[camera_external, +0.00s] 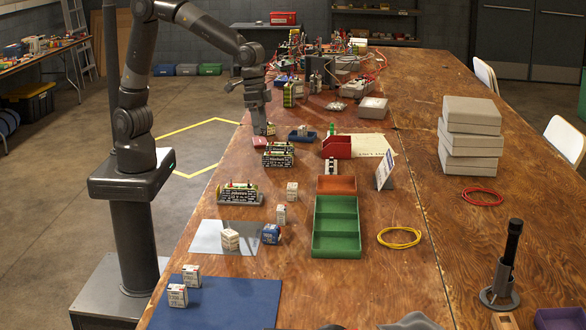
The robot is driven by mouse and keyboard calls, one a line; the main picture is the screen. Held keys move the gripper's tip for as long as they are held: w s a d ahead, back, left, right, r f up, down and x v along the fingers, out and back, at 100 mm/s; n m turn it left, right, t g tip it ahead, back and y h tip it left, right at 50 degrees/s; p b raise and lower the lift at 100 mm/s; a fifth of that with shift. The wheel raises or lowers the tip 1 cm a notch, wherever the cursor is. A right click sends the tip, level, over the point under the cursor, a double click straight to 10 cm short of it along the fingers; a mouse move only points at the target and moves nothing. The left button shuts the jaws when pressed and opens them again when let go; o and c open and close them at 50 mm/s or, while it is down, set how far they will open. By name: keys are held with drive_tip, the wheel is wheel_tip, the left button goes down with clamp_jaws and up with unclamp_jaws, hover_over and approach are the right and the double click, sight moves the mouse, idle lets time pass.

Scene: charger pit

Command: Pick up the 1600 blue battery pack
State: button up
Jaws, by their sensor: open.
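A small blue battery pack (270,235) with a pale top stands at the right edge of a light grey sheet on the wooden table; its label is too small to read, so I cannot confirm 1600. My gripper (260,129) points down, open, low over the table's left side, farther back than this blue pack and well apart from it. A small pale pack (271,129) is right beside my fingertips; I cannot tell whether it lies between them. A low pink-red item (260,142) is just in front of the gripper.
White packs stand on the grey sheet (206,240), the blue mat (240,300) and bare table. Chargers (238,193) stand along the left. A green tray (336,249) is right of the blue pack. A yellow cable coil (399,238) lies farther right.

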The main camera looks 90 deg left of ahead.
drive_tip(key=w+d+f+g, duration=0.1)
drive_tip(key=w+d+f, duration=0.3)
drive_tip(key=d+f, duration=0.4)
drive_tip(key=y, duration=0.1)
hover_over(271, 227)
wheel_tip(271, 227, down, 8)
drive_tip(key=shift+m+g, duration=0.3)
drive_tip(key=shift+m, duration=0.1)
wheel_tip(271, 227, down, 11)
drive_tip(key=shift+r, duration=0.1)
drive_tip(key=c, duration=1.2)
